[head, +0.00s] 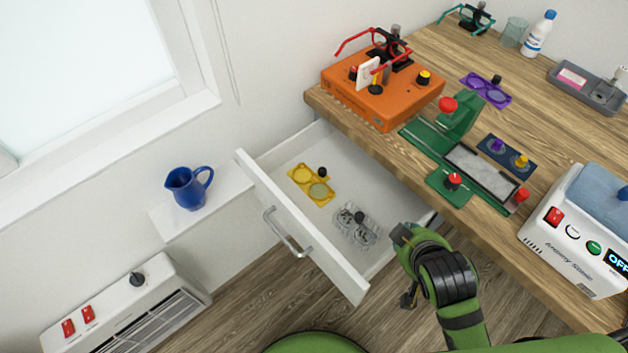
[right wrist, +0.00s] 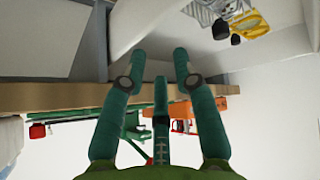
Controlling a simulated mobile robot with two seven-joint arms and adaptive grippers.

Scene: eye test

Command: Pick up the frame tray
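Two small trays lie side by side in the open white drawer, and I cannot tell for sure which is the frame tray. One is a clear tray (head: 352,236) with a dark knob and dark shapes inside. The other is a yellow tray (head: 300,187) with two round places and a black knob. In the right wrist view the clear tray (right wrist: 203,10) and the yellow tray (right wrist: 255,25) show at the top right, past the fingertips. My right gripper (right wrist: 157,68) is open and empty, apart from both. In the head view it is beside the drawer's right side, mostly hidden. My left gripper is not in view.
The drawer (head: 290,225) stands out beneath the wooden desk (head: 430,65). On the desk are an orange box (head: 375,105), a green press (head: 430,145), a purple tray (head: 470,82) and a white device (head: 575,245). A blue jug (head: 187,190) stands on a ledge at left.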

